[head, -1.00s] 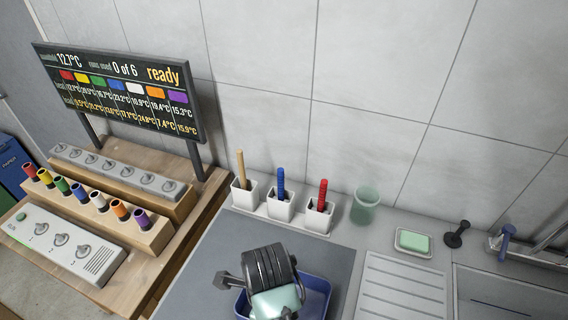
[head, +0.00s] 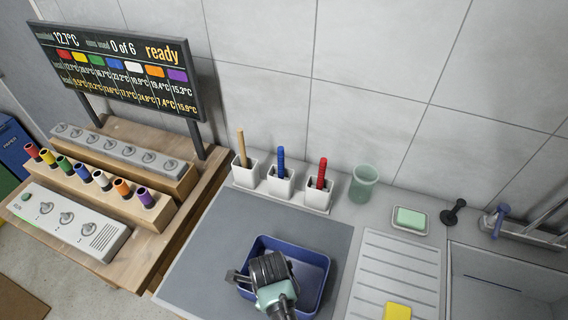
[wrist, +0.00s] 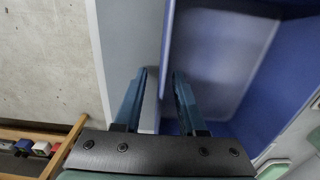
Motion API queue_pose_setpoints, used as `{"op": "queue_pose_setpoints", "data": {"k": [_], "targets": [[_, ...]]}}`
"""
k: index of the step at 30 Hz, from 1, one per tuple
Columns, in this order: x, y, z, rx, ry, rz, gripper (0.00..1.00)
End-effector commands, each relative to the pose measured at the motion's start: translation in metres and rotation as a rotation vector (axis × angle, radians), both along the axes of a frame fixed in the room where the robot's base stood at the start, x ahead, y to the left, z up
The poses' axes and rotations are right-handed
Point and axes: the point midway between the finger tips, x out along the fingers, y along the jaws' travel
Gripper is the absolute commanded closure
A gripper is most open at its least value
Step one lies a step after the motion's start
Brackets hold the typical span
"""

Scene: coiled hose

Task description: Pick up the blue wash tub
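The blue wash tub (head: 315,275) sits on the grey counter mat, its left part hidden behind my arm in the head view. In the wrist view, its blue wall and pale inside (wrist: 215,60) fill the upper right. My gripper (wrist: 160,74) is open. Its two fingers lie on either side of the tub's wall edge in the wrist view, one outside and one over the inside. I cannot tell how far down they reach or whether they touch it. In the head view, my gripper (head: 237,277) is at the tub's left side, mostly hidden.
White holders with a wooden, a blue and a red handle (head: 281,180) stand behind the tub. A green glass (head: 364,183), soap dish (head: 410,219) and ribbed drainer (head: 385,275) with a yellow block (head: 397,311) are to the right. Bare mat (head: 215,250) lies left.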

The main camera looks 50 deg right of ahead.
Motion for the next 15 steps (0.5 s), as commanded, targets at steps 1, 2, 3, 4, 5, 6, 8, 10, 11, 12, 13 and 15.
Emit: {"op": "queue_pose_setpoints", "data": {"k": [1,2,3,4,5,6,8,10,11,12,13,15], "targets": [[0.0002,-0.0001,-0.0001,0.000,0.000,0.000,0.60],[0.0002,-0.0002,0.0000,-0.001,0.000,0.000,0.60],[0.0003,-0.0002,0.0001,-0.001,-0.001,0.000,0.60],[0.0002,-0.0002,0.0001,-0.001,0.000,0.000,0.60],[0.0003,-0.0002,0.0002,-0.001,-0.001,0.000,0.62],[0.0003,-0.0002,0.0003,-0.001,-0.001,0.000,0.69],[0.0003,-0.0003,0.0003,-0.001,0.000,0.000,0.80],[0.0003,-0.0003,0.0004,-0.001,-0.001,0.000,0.92],[0.0003,-0.0003,0.0004,-0.001,-0.001,0.000,0.98],[0.0003,-0.0003,0.0005,-0.001,0.000,0.000,1.00],[0.0003,-0.0003,0.0005,-0.001,-0.001,0.000,1.00],[0.0002,-0.0003,0.0005,-0.001,0.000,0.000,1.00]]}}
